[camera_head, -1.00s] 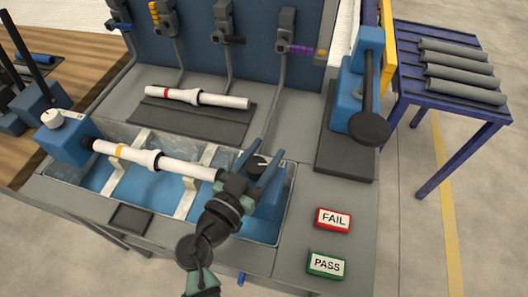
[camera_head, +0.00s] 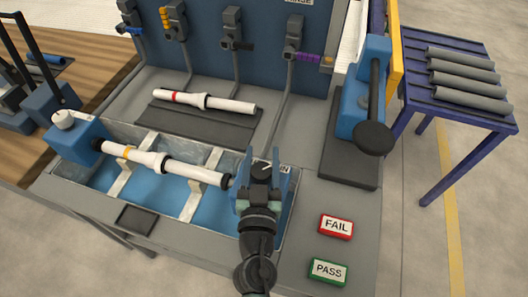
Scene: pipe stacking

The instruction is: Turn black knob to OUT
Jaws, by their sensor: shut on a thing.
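The black knob (camera_head: 261,172) with a white pointer line sits on top of the blue block (camera_head: 284,200) at the right end of the water trough. Its pointer slants up and to the right. My gripper (camera_head: 265,163) comes from the front, with a blue finger on either side of the knob, shut on it. Beside the knob a label (camera_head: 284,169) shows the letters "IN"; the rest of the label is hidden, and I see no OUT mark. A white pipe with an orange band (camera_head: 180,167) lies in the trough, its right end close to the blue block.
Another white pipe with a red band (camera_head: 215,102) lies on a dark mat behind the trough. A blue press with a black lever (camera_head: 373,138) stands to the right. FAIL (camera_head: 336,226) and PASS (camera_head: 328,271) buttons are at front right. Grey pipes (camera_head: 465,75) lie on a blue table.

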